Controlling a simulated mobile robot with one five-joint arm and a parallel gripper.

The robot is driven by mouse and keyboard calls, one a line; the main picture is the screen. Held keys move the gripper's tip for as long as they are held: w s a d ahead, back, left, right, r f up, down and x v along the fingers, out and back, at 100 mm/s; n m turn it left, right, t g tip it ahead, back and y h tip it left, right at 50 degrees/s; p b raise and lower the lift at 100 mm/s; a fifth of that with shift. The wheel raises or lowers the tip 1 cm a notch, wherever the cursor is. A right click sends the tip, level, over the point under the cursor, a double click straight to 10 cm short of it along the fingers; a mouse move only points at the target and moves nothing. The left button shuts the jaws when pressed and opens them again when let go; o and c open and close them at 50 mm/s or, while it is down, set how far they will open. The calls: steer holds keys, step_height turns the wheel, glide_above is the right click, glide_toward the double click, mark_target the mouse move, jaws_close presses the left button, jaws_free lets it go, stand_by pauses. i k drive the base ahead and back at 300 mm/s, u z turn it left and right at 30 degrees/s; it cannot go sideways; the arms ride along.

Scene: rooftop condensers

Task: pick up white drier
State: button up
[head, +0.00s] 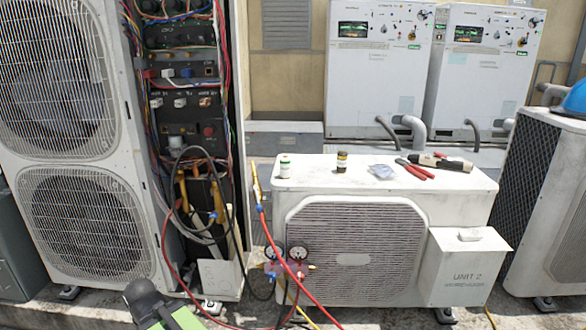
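A small white cylinder (285,166) with coloured marks stands upright on the left end of the low condenser's white top (320,180). It is the thing there that best fits the white drier, though its label is too small to read. A flat white piece (478,234) lies on the lid of the box marked UNIT 2 (468,272), and I cannot tell what it is. I cannot make out my gripper in the head view.
A gauge manifold (287,268) with hoses hangs left. A black-and-green object (163,308) is at the bottom edge. A tall condenser (70,130) stands left.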

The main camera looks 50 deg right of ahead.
mark_target(284, 164)
steer(key=u, duration=0.1)
steer(key=i, duration=0.9)
steer(key=z, duration=0.05)
